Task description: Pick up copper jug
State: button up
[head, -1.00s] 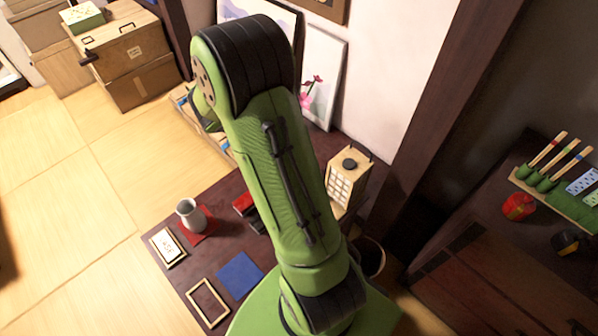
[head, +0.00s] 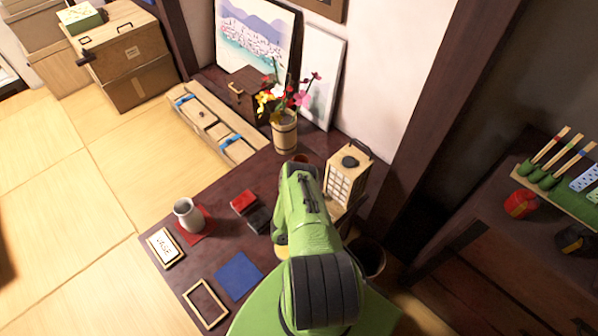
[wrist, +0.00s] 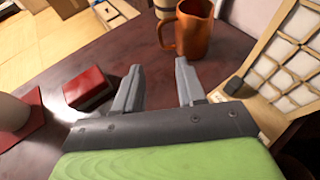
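The copper jug (wrist: 195,30) stands upright on the dark table in the wrist view, just beyond my fingertips and slightly to the right of centre, with its handle on the left side. In the head view only a small part of its rim (head: 300,158) shows behind my arm. My gripper (wrist: 158,75) is open in the wrist view, its two grey fingers apart with bare table between them. The fingers point toward the jug and do not touch it. My arm hides the gripper in the head view.
The paper lantern (head: 346,180) stands close on the right of the jug. A red box (head: 243,201) lies on the left, near a grey-white cup (head: 187,215) on a red mat. A flower vase (head: 285,132) stands behind.

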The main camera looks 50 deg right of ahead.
jog(key=b+x, duration=0.4)
jog(key=x, duration=0.1)
jog(key=b+x, duration=0.4)
jog(key=x, duration=0.1)
jog(key=shift+a+f, duration=0.2)
jog(key=b+x, duration=0.2)
jog(key=x, duration=0.3)
jog(key=shift+w+d+f+b, duration=0.1)
jog(key=shift+w+d+b, duration=0.15)
jog(key=shift+d+b, duration=0.1)
grip_shut()
